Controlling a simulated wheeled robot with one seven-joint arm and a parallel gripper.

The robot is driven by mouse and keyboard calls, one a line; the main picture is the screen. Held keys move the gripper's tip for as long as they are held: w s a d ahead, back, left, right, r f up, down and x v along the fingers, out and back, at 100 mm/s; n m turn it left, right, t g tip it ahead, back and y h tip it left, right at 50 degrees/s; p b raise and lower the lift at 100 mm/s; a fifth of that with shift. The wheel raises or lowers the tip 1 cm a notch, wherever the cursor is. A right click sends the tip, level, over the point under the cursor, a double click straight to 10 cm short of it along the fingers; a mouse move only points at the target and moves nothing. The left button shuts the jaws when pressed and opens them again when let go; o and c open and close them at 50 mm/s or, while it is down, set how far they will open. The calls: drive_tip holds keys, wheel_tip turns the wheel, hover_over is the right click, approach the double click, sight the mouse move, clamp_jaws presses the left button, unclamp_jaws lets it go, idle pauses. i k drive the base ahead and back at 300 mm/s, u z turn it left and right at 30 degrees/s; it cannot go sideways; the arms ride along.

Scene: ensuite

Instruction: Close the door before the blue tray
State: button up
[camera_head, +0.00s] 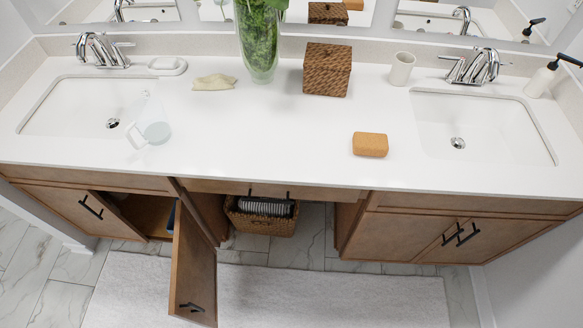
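A brown cabinet door (192,262) under the left sink stands wide open, swung out toward the camera over the rug. Its black bar handle (192,307) is near the door's lower end in the picture. A small strip of something blue (171,216) shows inside the open cabinet, just left of the door's hinge side. It may be the blue tray; most of it is hidden by the door and counter. My gripper is not in view.
The left cabinet's other door (72,208) is shut. The white counter (270,140) overhangs the cabinets. A wicker basket (262,222) stands in the open middle bay. The right cabinet doors (430,239) are shut. A pale rug (320,295) covers clear floor in front.

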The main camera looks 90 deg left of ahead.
sight(193, 294)
drive_tip(key=u, duration=4.4)
drive_tip(key=i, duration=0.5)
drive_tip(key=k, duration=0.8)
drive_tip(key=z, duration=0.4)
drive_tip(key=i, duration=0.4)
drive_tip(key=u, duration=0.2)
